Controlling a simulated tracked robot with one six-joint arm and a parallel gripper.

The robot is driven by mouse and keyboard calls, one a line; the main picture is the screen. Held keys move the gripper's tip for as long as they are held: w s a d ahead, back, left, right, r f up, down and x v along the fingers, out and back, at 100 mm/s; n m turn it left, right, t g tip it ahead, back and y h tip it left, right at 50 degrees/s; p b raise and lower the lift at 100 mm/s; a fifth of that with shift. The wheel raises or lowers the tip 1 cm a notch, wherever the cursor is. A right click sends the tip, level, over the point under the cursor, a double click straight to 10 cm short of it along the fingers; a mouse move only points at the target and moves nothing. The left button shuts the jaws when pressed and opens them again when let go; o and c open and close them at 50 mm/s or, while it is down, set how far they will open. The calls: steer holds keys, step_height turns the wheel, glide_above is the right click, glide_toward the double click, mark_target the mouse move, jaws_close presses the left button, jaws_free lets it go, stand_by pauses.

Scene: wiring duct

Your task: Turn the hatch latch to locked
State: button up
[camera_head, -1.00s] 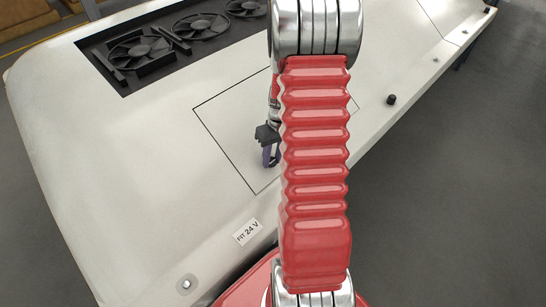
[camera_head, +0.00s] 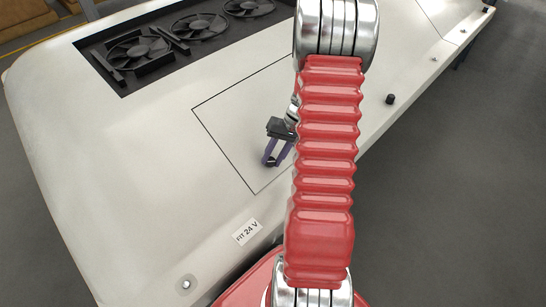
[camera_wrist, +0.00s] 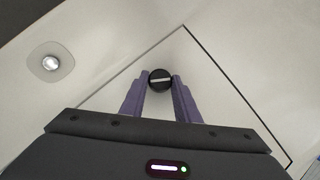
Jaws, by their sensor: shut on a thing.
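The latch (camera_wrist: 160,84) is a small round black knob with a pale line across its face, and the line lies nearly level in the wrist view. It sits inside the thin dark outline of the hatch (camera_wrist: 218,100), near one corner. The hatch also shows in the head view (camera_head: 235,105), partly hidden behind my arm. My gripper (camera_wrist: 161,79) has a purple finger on each side of the knob and is shut on it. In the head view my gripper (camera_head: 270,162) reaches down to the hatch, and the knob is hard to make out between the fingertips.
A recess with several black fans (camera_head: 200,26) lies at the back left of the white surface. A black knob (camera_head: 390,99) stands near the right edge. A round silver fitting (camera_head: 186,284) and a "FIT 24 V" label (camera_head: 247,231) are at the front.

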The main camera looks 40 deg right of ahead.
steer(key=m, duration=0.1)
steer(key=m+t+y, duration=0.1)
steer(key=m, duration=0.1)
steer(key=m+t, duration=0.1)
steer(key=m, duration=0.1)
steer(key=shift+s+d+f+y, duration=0.2)
steer(key=shift+s+d+y, duration=0.1)
steer(key=shift+y, duration=0.1)
steer(key=m+t, duration=0.1)
steer(key=m, duration=0.2)
steer(key=m+t, duration=0.2)
steer(key=shift+s+f+m+t, duration=0.2)
steer(key=shift+m+t, duration=0.1)
steer(key=shift+m, duration=0.1)
steer(key=shift+y, duration=0.3)
steer(key=o, duration=1.1)
steer(key=shift+a, duration=0.1)
steer(key=shift+c, duration=0.2)
steer(key=shift+r, duration=0.15)
steer(key=v, duration=1.3)
steer(key=shift+s, duration=0.3)
steer(key=shift+d, duration=0.25)
